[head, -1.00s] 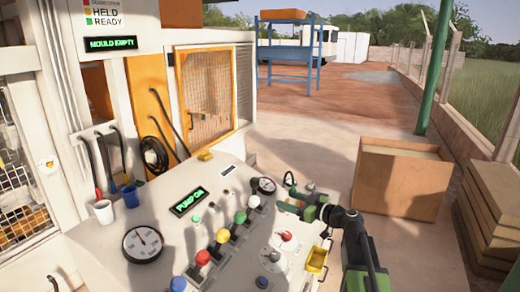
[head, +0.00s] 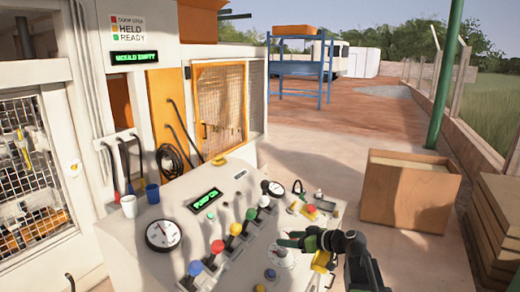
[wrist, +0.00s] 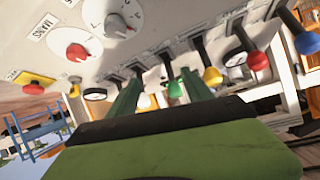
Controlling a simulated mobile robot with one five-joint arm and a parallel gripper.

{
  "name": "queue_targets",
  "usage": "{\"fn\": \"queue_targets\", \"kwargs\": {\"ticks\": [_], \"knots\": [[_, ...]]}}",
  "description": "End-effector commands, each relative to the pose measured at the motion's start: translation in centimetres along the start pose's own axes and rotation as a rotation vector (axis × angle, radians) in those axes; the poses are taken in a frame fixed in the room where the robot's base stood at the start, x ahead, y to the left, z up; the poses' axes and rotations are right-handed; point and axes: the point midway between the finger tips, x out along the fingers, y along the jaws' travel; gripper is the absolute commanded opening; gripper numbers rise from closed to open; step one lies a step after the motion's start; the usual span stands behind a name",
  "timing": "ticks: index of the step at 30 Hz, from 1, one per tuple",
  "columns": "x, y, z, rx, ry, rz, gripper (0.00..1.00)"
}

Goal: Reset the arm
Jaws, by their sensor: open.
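My gripper (head: 287,240) is over the right part of the sloping control panel (head: 130,250), pointing left. In the wrist view its two green fingers (wrist: 160,80) stand apart with nothing held between them. The row of levers shows beyond the fingers: the green knob (wrist: 175,89) appears between them, with the yellow knob (wrist: 212,78), red knob (wrist: 257,60) and blue knob (wrist: 306,42) to the right. I cannot tell any contact with the panel. In the head view, my gripper is right of the green lever knob (head: 251,214) and below the red rotary knob (head: 281,224).
A lit display (head: 206,199) reads PUMP ON; another (head: 135,57) reads MOULD EMPTY. A gauge (head: 163,235) and two cups sit on the panel's left. A red button on yellow (head: 311,208) is at the right edge. A wooden crate (head: 408,195) stands beyond, with open floor around it.

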Motion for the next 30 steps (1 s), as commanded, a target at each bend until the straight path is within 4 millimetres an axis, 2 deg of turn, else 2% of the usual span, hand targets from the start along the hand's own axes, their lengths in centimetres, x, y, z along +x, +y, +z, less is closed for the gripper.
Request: {"fn": "queue_targets", "kwargs": {"ticks": [1,5,11,15,21,22,30], "knots": [[0.3,-1.0,1.4,0.031,-0.057,-0.008,0.59],[0.5,-3.1,5.6,0.138,-0.242,0.001,0.59],[-1.2,-5.4,12.7,0.331,-0.559,0.122,0.59],[-4.0,-6.3,17.1,0.468,-0.768,0.299,0.59],[-9.0,-6.4,21.6,0.625,-0.964,0.641,0.59],[-8.2,-6.0,23.1,0.626,-0.962,0.630,0.59],[-5.3,-5.7,30.6,0.634,-0.987,0.616,0.59]]}}
